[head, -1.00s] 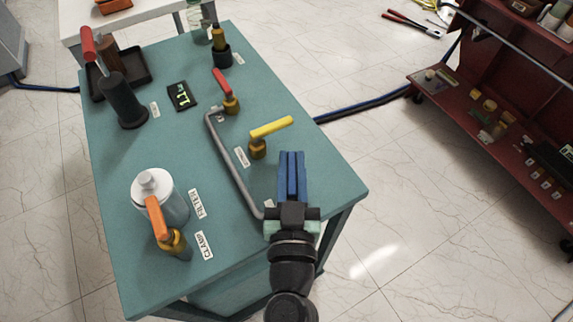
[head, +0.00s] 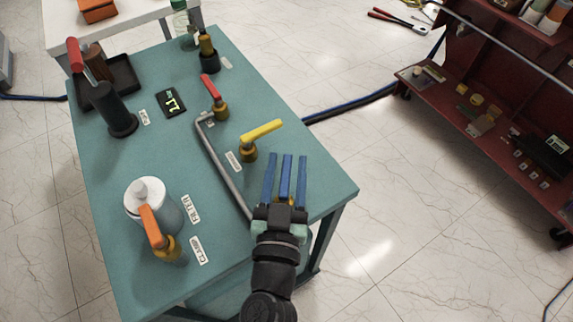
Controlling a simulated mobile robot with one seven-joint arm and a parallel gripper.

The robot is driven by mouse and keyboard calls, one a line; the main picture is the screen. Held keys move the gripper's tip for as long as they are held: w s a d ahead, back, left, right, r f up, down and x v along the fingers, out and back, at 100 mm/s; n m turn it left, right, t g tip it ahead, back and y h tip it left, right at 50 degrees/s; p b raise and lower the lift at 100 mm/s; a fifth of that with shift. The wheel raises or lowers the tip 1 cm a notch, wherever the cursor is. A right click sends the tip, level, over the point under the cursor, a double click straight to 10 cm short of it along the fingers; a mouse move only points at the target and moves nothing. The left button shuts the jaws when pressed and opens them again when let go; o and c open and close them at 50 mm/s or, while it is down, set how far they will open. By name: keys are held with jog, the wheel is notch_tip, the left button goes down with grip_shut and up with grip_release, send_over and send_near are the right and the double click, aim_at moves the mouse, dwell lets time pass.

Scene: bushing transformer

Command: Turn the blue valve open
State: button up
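The blue valve's handle (head: 285,178) is the middle of three blue bars near the front right of the teal table. It points away from me. A bit of brass-coloured valve body shows at its near end; the rest is hidden behind my gripper. My gripper (head: 286,157) has two long blue fingers, spread open on either side of the handle. A narrow gap shows between each finger and the handle. Contact lower down is hidden.
A yellow-handled valve (head: 262,134) stands just left of the fingers, with a red-handled valve (head: 212,90) beyond. A grey pipe (head: 222,165) runs along the teal table (head: 160,70). An orange-handled valve (head: 152,228) and white-capped bottle (head: 146,190) stand at left.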

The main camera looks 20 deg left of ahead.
jog(key=shift+s, duration=0.15)
jog(key=shift+s+f, duration=0.1)
jog(key=shift+s, duration=0.2)
jog(key=b+v, duration=0.5)
jog(key=v, duration=0.5)
jog(key=shift+s, duration=0.2)
jog(key=shift+b+v, duration=0.35)
jog(key=shift+v, duration=0.5)
jog(key=shift+d, duration=0.1)
